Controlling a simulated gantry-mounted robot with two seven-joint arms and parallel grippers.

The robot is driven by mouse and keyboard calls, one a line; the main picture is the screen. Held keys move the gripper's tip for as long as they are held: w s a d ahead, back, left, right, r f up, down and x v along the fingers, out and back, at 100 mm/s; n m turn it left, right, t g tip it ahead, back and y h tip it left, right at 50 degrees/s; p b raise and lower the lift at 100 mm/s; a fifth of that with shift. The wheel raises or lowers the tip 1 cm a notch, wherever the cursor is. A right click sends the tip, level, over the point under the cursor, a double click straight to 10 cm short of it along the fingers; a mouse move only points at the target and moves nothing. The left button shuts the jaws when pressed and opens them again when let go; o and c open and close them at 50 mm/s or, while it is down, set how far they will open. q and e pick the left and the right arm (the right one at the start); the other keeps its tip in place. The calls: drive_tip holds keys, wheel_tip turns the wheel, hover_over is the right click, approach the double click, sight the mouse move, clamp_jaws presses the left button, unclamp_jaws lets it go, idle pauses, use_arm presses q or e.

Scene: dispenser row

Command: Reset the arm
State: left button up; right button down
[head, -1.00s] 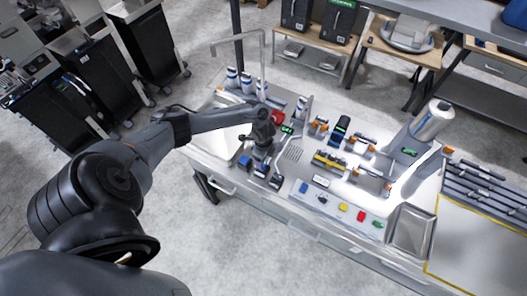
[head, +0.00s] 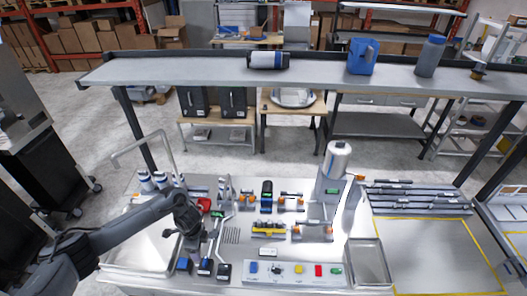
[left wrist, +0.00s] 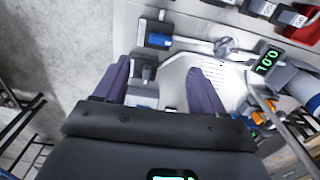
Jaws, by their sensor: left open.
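My left arm (head: 130,225) comes in from the left in the head view and reaches over the left part of the workbench. Its gripper (head: 196,243) is low over the bench, above the blue-marked levers (head: 204,266). In the left wrist view my left gripper (left wrist: 160,85) has its two dark fingers spread apart, with nothing held between them. A small green-lit display (left wrist: 267,61) is to the right of the fingers. My right gripper does not show.
A strip of coloured buttons (head: 294,283) runs along the bench front, with a metal tray (head: 369,263) at its right. A white canister (head: 338,160) stands behind. An overhead shelf (head: 210,73) spans the back. The yellow-edged surface (head: 435,258) at right is bare.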

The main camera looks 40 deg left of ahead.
use_arm(q)
drive_tip(key=s+d+f+g+h, duration=0.2)
drive_tip(key=s+d+f, duration=0.8)
drive_tip(key=s+d, duration=0.2)
drive_tip(key=s+d+r+n+t+h, duration=0.1)
drive_tip(key=s+d+t+h, duration=0.1)
drive_tip(key=d, duration=1)
drive_tip(key=s+d+r+t+h, duration=0.1)
drive_tip(key=s+d+r, duration=0.1)
drive_tip(key=d, duration=1)
drive_tip(key=w+r+n+t+y, duration=0.1)
drive_tip(key=w+r+n+t, duration=0.25)
drive_tip(key=r, duration=0.45)
drive_tip(key=a+r+n+y, duration=0.3)
drive_tip(key=a+r+n, duration=0.2)
drive_tip(key=a+r, duration=0.4)
drive_tip(key=shift+s+a+r+g+y, duration=0.3)
drive_tip(key=shift+r+g+y, duration=0.1)
drive_tip(key=shift+r, duration=0.75)
